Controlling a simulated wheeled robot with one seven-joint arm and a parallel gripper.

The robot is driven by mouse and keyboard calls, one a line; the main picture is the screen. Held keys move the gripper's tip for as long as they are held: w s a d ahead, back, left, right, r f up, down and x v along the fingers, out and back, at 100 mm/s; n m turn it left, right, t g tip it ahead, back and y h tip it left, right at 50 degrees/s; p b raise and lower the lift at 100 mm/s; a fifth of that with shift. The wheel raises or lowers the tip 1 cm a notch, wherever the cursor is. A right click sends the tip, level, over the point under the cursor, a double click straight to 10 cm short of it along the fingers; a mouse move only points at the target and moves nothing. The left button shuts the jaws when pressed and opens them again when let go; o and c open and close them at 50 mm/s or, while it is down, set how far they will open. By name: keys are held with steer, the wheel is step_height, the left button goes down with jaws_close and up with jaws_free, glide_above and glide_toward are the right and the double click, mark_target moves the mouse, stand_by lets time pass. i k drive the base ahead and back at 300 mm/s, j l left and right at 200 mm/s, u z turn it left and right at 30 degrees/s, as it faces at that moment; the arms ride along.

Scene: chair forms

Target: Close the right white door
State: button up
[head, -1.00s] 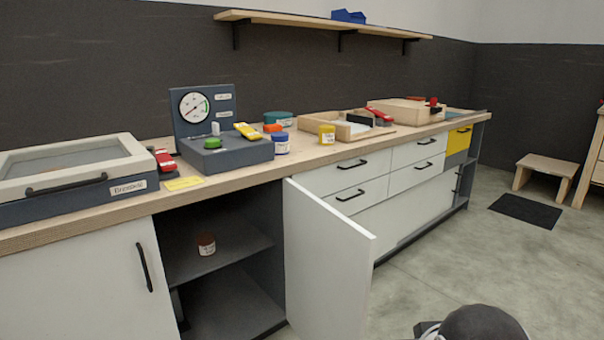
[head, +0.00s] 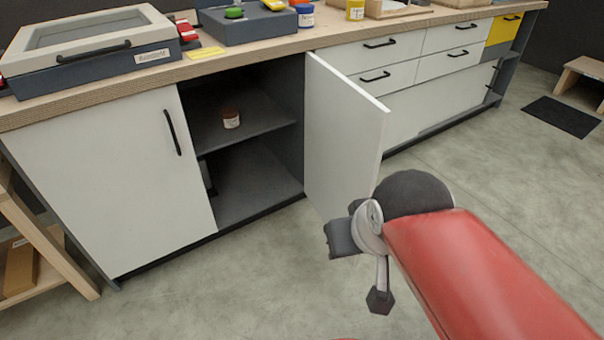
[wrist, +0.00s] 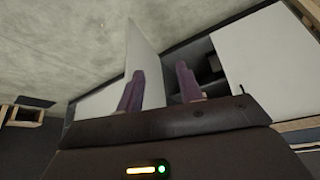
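The right white door (head: 342,130) stands open in the head view, swung out from the cabinet, hinged at the right side of the opening. Its inner face shows; its handle is hidden. The left white door (head: 105,175) is shut, with a black vertical handle (head: 172,132). In the wrist view, which is upside down, my gripper (wrist: 159,85) has its two purple fingers spread with nothing between them. The open door (wrist: 148,55) shows beyond the fingers. In the head view my red arm and wrist are right of and in front of the door; the fingertips are unclear there.
White drawers (head: 388,77) with black handles are right of the open door. A wooden stand (head: 40,240) is at the left. The grey floor (head: 250,285) in front is clear.

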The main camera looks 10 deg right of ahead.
mark_target(346, 127)
steer(key=i+l+u, duration=0.1)
steer(key=l+u, duration=0.95)
steer(key=l, duration=0.2)
steer(key=l+u, duration=0.1)
steer(key=l, duration=0.7)
steer(key=k+l, duration=0.15)
steer(key=l, duration=0.65)
steer(key=i+l+u, duration=0.05)
